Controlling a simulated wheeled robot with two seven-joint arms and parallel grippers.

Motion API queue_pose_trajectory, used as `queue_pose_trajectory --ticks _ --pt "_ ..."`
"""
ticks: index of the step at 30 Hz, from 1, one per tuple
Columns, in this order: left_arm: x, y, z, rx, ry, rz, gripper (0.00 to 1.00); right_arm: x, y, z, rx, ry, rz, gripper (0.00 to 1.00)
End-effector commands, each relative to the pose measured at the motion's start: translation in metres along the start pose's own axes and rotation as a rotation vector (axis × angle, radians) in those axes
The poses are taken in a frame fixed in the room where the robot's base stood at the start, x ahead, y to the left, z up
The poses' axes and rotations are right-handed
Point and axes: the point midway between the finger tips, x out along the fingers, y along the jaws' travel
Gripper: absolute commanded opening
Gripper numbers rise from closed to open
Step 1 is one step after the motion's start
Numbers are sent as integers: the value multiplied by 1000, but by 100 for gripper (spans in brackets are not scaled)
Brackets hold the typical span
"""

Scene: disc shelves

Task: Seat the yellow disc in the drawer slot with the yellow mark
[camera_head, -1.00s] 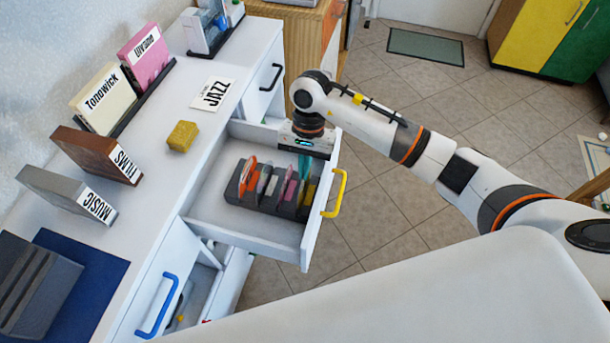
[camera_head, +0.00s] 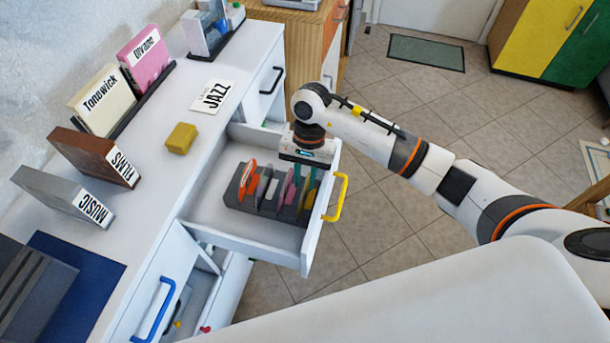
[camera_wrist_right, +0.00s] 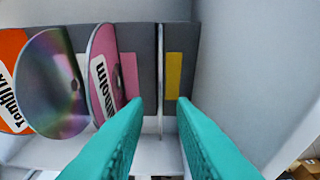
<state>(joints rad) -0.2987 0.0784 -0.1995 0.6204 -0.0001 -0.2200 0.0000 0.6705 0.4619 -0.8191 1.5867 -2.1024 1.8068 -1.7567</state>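A grey disc rack (camera_head: 268,203) stands in the open drawer (camera_head: 215,208) and holds several discs. My right gripper (camera_wrist_right: 160,100) hangs low over the rack's right end. Its teal fingers are apart. In the right wrist view, a thin upright edge (camera_wrist_right: 160,60) stands between them, touching neither; it looks like a disc seen edge-on, but its colour does not show. The yellow mark (camera_wrist_right: 174,75) is on the rack just right of this edge. To the left stand a pink disc (camera_wrist_right: 104,75) and a silver disc (camera_wrist_right: 52,85). My left gripper is out of view.
An orange disc (camera_head: 247,180) is at the rack's left end. The drawer's front, with a yellow handle (camera_head: 337,197), is close to my right gripper. A yellow block (camera_head: 181,138) and the upright cases lie on the counter. A lower drawer is also open.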

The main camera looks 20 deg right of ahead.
Motion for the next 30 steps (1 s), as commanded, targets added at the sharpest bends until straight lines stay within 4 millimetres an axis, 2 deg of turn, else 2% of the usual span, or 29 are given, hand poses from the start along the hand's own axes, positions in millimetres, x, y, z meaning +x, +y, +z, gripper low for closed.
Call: queue_pose_trajectory --ticks 2,5,12,18,24,30 --pt "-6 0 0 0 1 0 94 -4 0 -2 0 1 0 23" --pt "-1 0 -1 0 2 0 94 -15 0 1 -1 -3 3 23" --pt "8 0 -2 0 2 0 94 -67 0 1 0 -5 2 23" --pt "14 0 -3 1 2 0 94 -104 0 0 -1 -3 2 23" --pt "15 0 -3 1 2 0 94 -121 0 0 1 -1 0 23" --pt "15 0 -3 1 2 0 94 -123 0 -1 1 1 -1 23"
